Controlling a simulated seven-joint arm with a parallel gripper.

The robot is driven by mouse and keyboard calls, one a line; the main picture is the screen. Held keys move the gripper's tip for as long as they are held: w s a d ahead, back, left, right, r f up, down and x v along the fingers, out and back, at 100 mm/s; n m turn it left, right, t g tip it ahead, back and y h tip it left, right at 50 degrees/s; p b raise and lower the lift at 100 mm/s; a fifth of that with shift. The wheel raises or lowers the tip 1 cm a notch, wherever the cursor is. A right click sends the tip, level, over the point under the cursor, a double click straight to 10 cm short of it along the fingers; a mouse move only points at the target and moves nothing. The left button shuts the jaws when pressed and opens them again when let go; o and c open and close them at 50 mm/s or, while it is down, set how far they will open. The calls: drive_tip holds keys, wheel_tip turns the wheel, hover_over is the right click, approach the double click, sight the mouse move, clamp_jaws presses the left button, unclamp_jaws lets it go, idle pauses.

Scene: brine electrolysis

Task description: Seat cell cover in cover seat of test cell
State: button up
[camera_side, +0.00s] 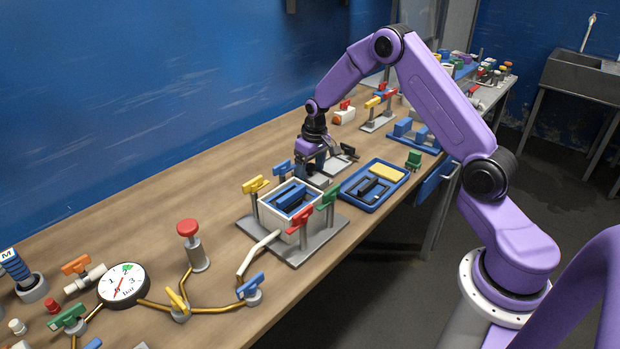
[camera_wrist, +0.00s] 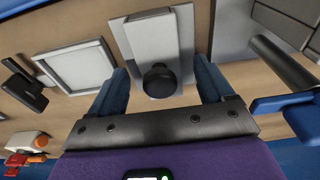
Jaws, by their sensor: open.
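The test cell (camera_side: 267,219) is an open white box with blue plates standing inside, on a grey base plate in the side view. My gripper (camera_side: 313,166) is low over the bench just behind it, pointing down. In the wrist view, a pale grey plate with a round black knob (camera_wrist: 158,80) lies below; it looks like the cell cover. My open gripper (camera_wrist: 161,68) has its two blue fingers on either side of the knob, apart from it as far as I can see. In the side view my gripper mostly hides the plate. I cannot make out the cover seat.
Valves with yellow, blue, red and green (camera_side: 328,195) handles stand around the cell. A blue tray (camera_side: 346,197) with a yellow block is to its right. A white square frame (camera_wrist: 75,65) and a black handle (camera_wrist: 24,85) lie left of the plate in the wrist view.

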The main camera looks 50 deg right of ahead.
drive_tip(key=c, duration=1.2)
drive_tip(key=shift+r, duration=0.1)
drive_tip(key=shift+c, duration=0.2)
